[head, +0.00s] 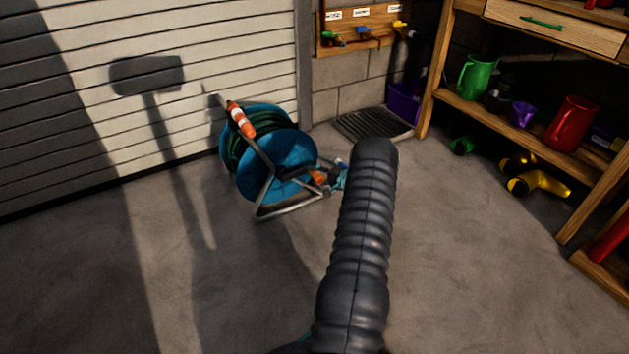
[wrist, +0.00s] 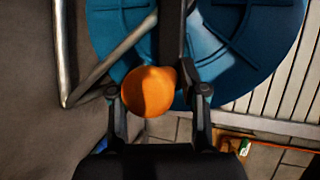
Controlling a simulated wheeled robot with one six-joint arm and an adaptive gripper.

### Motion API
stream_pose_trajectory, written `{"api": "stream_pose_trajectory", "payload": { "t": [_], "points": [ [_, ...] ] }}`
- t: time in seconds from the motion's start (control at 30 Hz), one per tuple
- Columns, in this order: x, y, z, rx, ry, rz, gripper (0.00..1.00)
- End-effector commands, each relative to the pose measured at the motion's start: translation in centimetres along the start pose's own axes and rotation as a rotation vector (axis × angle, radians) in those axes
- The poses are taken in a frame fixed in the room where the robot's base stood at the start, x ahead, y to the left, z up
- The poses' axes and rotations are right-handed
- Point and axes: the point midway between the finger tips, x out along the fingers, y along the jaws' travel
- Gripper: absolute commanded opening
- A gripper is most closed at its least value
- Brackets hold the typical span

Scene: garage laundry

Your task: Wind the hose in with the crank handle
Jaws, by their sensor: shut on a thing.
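The hose reel (head: 290,150) stands on the floor by the shutter door, with blue discs, a grey tube frame and dark green hose wound on its drum. An orange and white grip tops the frame. The orange crank handle (head: 319,177) is low on the reel's right side. In the wrist view the crank handle (wrist: 149,91) shows as an orange round knob in front of the blue disc (wrist: 235,40). My gripper (wrist: 158,95) is shut on the knob, one finger on each side. In the head view my gripper (head: 340,176) is largely hidden behind my dark ribbed arm.
A wooden shelf unit (head: 500,135) on the right holds a green jug, a red jug and other items. Yellow-black tools (head: 538,183) lie under it. The floor in front is clear.

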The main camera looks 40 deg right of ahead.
Motion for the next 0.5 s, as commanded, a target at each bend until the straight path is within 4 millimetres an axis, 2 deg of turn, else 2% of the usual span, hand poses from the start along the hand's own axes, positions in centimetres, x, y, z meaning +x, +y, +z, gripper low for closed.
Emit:
{"api": "stream_pose_trajectory", "payload": {
  "t": [0.03,0.1,0.5],
  "points": [
    [-0.19,-0.80,0.00,-0.001,-0.001,0.000,0.17],
    [-0.31,-1.13,0.00,0.000,-0.002,0.000,0.17],
    [-0.40,-1.70,0.17,0.000,-0.001,0.001,0.18]
  ]
}}
